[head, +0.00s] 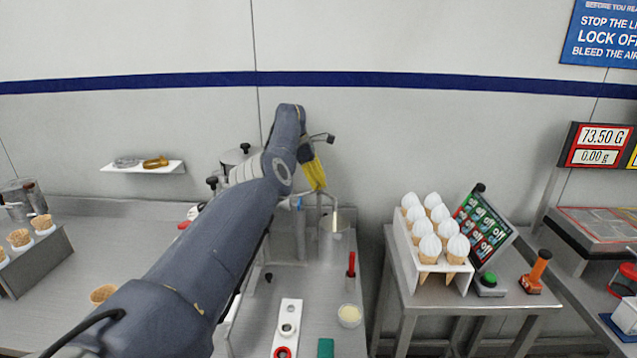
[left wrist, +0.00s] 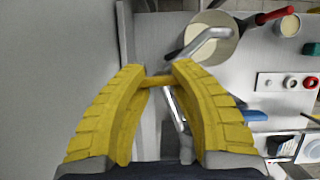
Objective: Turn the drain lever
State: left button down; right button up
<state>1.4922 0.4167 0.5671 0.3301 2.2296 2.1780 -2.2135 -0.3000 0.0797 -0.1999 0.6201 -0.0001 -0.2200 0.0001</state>
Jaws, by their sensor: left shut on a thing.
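My left gripper (head: 317,184) reaches in from the left to the metal pipework near the back wall. In the left wrist view, its yellow fingers (left wrist: 160,80) are shut on a short yellowish bar (left wrist: 157,81), which I take to be the drain lever. The bar spans the gap between the fingertips and sits near a metal pipe (left wrist: 178,120). The fingers hide most of it, so its angle is hard to tell. A bent metal spout (left wrist: 207,40) leads over a light round container (left wrist: 225,38). My right gripper does not show.
A red-handled tool (head: 351,265), a white holder with round openings (head: 288,326) and a small cup (head: 349,315) stand in front. A rack of white-topped cones (head: 428,241) is on the right table. The wall is close behind my gripper.

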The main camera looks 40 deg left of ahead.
pick_arm(q)
jog(key=shift+w+d, duration=0.1)
jog(key=shift+d, duration=0.05)
jog(key=c, duration=0.9)
grip_release()
jog(key=shift+d, duration=0.15)
jog(key=o, duration=0.3)
jog(key=shift+a+r, duration=0.1)
jog(key=shift+a, duration=0.15)
jog(key=v, duration=0.7)
jog(key=shift+d+r, duration=0.15)
jog(key=shift+r, duration=0.05)
